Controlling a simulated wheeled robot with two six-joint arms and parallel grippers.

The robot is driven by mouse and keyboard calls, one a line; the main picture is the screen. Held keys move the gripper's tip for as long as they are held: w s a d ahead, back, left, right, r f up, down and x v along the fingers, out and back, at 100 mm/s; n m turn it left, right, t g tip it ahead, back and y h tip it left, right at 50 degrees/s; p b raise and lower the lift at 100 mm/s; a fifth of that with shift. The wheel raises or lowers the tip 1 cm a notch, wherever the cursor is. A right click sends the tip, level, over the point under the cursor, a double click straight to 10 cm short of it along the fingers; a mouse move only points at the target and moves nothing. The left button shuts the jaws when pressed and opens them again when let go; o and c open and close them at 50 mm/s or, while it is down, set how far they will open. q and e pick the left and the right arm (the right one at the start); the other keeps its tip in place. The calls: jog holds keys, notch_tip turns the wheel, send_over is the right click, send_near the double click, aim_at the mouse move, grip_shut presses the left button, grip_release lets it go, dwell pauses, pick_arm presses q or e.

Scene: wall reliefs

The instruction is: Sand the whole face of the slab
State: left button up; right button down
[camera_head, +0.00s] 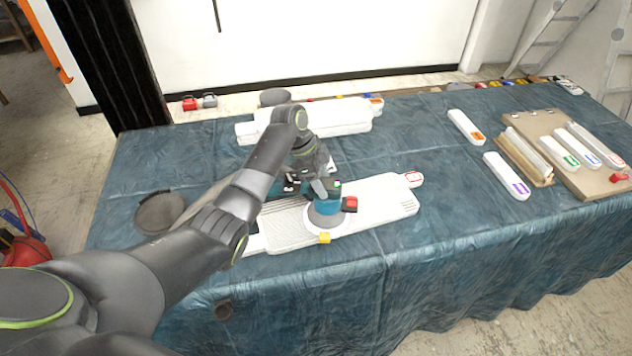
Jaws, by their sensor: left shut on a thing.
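The white slab (375,205) lies flat on the cloth-covered table near its front edge, long side running left to right. A ribbed patch (287,228) shows on its left part. My left gripper (318,188) is shut on a teal sander (325,210) with a red part and a pale round base. The sander is over the middle of the slab, and its base appears to rest on the face. My left arm hides part of the slab's left end and some of the gripper. My right gripper is not in view.
A second white slab (340,117) lies behind on the blue-green tablecloth (430,150). A dark round disc (160,212) is at the left. Labelled white blocks (508,176) and a brown board (560,170) with more blocks stand at the right. The front right cloth is clear.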

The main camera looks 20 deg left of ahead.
aim_at(340, 178)
pick_arm(q)
jog(key=shift+w+d+r+b, duration=0.15)
jog(key=shift+w+d+b, duration=0.45)
jog(key=shift+w+d, duration=0.3)
jog(key=shift+w+d+r+b, duration=0.1)
jog(key=shift+w+d+b, duration=0.5)
jog(key=shift+d, duration=0.45)
jog(key=shift+w, duration=0.1)
jog(key=shift+w+d+b, duration=0.6)
jog(key=shift+d+b, duration=0.1)
jog(key=shift+d, duration=0.1)
jog(key=shift+w+d+b, duration=0.55)
jog(key=shift+d+b, duration=0.15)
jog(key=shift+d, duration=0.1)
jog(key=w+d+b, duration=0.4)
jog(key=d+b, duration=0.2)
jog(key=b, duration=0.9)
jog(key=shift+w, duration=0.25)
